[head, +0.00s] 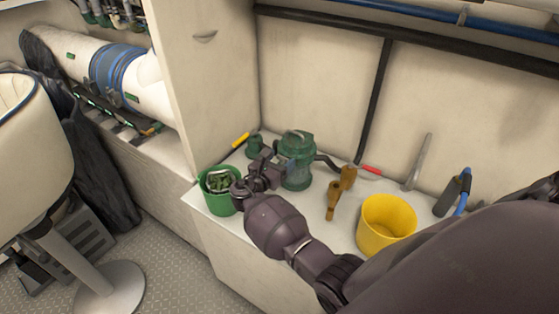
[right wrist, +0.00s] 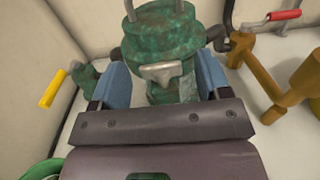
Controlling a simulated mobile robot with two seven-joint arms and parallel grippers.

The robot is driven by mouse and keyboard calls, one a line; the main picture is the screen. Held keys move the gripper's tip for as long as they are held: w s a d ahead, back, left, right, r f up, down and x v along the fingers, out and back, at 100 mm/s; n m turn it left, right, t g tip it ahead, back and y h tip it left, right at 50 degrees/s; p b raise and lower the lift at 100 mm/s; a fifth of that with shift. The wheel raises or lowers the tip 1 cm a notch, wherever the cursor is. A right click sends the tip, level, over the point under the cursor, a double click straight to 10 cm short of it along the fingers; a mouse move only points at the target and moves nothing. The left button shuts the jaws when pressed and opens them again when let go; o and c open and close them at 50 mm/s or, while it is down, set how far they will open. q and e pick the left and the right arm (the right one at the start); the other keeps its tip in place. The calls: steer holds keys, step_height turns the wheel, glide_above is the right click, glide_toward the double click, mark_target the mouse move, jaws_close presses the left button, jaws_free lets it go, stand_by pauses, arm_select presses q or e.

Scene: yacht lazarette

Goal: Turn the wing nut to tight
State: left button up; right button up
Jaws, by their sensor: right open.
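The wing nut (right wrist: 160,73) is a pale grey, wing-shaped piece on the side of a weathered green metal body (right wrist: 162,38). In the head view this green body (head: 299,150) stands on the white bench top by the back wall. My right gripper (head: 281,164) is beside the body, on its left. In the right wrist view the blue fingers of my right gripper (right wrist: 158,84) are apart, one on each side of the wing nut, with visible space between. I cannot tell whether either finger touches the green body. The wing nut is hidden in the head view. My left gripper is out of view.
A green bucket (head: 221,194) stands at the bench's left edge, close to my right wrist. A yellow bucket (head: 386,222) stands to the right. Brown metal fittings (head: 335,198), a red handle (head: 370,170) and a yellow handle (head: 241,140) lie around the green body.

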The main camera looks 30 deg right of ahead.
steer(key=v, duration=1)
steer(key=shift+a, duration=0.3)
steer(key=shift+f, duration=0.1)
